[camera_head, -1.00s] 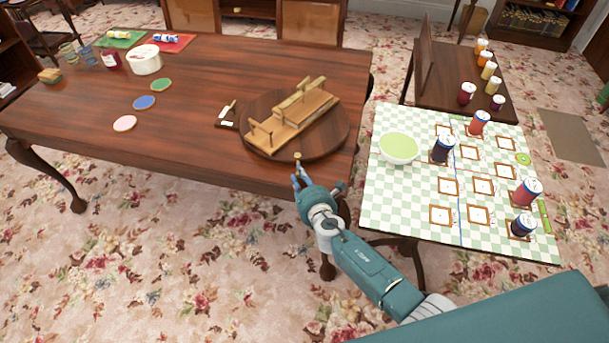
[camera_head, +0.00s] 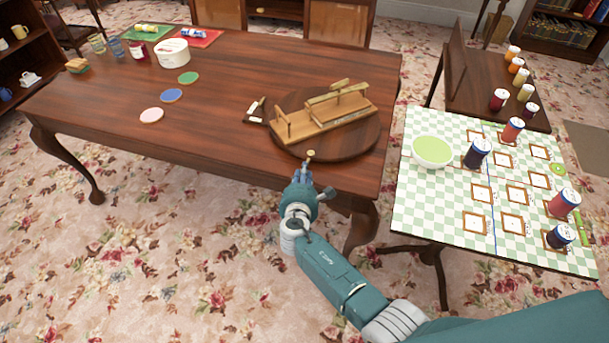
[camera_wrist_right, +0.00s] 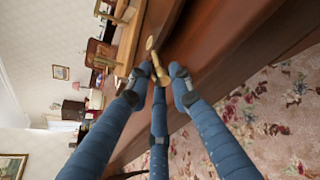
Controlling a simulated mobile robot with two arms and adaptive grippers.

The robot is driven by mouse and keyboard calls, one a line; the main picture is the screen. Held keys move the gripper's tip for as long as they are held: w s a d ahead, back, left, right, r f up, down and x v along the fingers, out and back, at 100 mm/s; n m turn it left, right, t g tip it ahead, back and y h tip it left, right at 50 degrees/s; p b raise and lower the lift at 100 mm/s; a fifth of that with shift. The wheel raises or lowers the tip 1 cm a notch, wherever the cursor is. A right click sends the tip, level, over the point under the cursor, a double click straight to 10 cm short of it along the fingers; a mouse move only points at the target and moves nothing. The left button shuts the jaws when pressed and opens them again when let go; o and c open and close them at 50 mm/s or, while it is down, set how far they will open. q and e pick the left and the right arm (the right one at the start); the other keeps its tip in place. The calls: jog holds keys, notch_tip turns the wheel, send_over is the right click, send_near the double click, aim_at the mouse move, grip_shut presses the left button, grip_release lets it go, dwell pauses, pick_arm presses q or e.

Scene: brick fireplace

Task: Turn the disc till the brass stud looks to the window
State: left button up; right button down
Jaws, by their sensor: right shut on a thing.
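A round dark wooden disc (camera_head: 362,146) lies near the right end of the long table. It carries a light wooden stand with posts and a rail (camera_head: 325,118). The small brass stud (camera_head: 310,154) shows at the disc's near rim, toward the table's front edge. My right gripper (camera_head: 306,168) reaches up to it from the front and is shut on it. In the right wrist view the brass stud (camera_wrist_right: 151,44) with its stem shows between my blue fingers. My left gripper is out of view. No window shows in the head view.
Coasters, a white tub (camera_head: 171,52) and glasses stand farther left on the long table (camera_head: 225,110). A checked table (camera_head: 450,220) with cans and a green bowl (camera_head: 432,151) stands close on the right.

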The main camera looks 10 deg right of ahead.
jog(key=shift+w+r, duration=0.15)
jog(key=shift+r, duration=0.15)
jog(key=c, duration=1.6)
grip_release()
jog(key=v, duration=1.2)
jog(key=shift+f, duration=0.2)
